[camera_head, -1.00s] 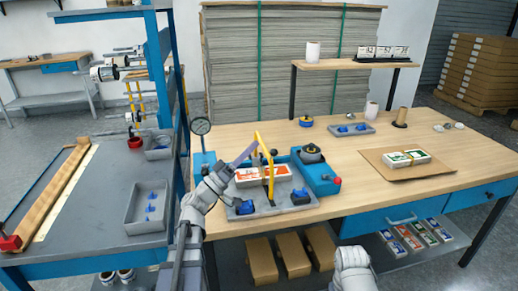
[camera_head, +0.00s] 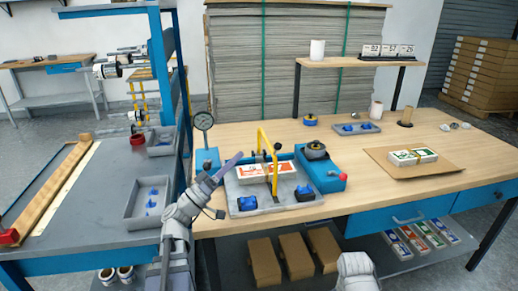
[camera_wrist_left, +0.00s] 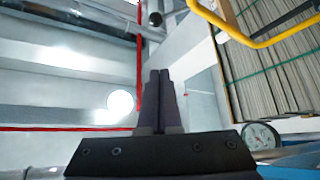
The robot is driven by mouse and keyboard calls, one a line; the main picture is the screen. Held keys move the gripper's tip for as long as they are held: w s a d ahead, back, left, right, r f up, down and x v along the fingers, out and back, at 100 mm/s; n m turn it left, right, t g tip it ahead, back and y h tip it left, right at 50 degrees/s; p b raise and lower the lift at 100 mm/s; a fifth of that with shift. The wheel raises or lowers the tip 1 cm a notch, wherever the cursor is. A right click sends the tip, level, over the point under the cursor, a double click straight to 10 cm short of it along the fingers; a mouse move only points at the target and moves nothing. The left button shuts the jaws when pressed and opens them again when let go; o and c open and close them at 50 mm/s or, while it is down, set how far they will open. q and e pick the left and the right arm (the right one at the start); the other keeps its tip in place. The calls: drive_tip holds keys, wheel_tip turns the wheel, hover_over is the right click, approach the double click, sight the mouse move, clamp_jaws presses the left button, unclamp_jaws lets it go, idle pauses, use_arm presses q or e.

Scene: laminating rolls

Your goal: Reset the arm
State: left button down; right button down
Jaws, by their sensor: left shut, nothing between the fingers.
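My left gripper (camera_head: 230,162) is at the left end of the wooden workbench, beside the grey tray with the yellow handle, and points up and to the right. Its two dark fingers are together with nothing between them, as the left wrist view also shows (camera_wrist_left: 158,92). The wrist view looks upward at the ceiling. My right arm (camera_head: 355,272) shows only as a grey link at the bottom of the head view; its gripper is out of view.
A grey tray (camera_head: 248,206) with a yellow handle (camera_head: 270,150) stands close right of my left gripper. A dial gauge (camera_head: 203,122) stands behind it. A blue shelf post (camera_head: 180,130) is to the left. The workbench (camera_head: 375,180) has free room in the middle.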

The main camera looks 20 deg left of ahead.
use_arm(q)
drive_tip(key=d+f+m+g+h+p, duration=0.3)
drive_tip(key=d+g+p, duration=0.6)
drive_tip(key=d, duration=1)
drive_tip(key=s+d+f+m+g+y+p, duration=0.35)
drive_tip(key=s+d+f+g+y, duration=0.2)
drive_tip(key=d+f+g, duration=0.3)
drive_tip(key=s+a+g+y+p, duration=0.2)
drive_tip(key=s+g+y+p, duration=0.1)
drive_tip(key=s+y+p, duration=0.6)
drive_tip(key=n+y, duration=0.1)
drive_tip(key=y, duration=0.1)
drive_tip(key=shift+s+y, duration=0.25)
drive_tip(key=shift+y, duration=0.1)
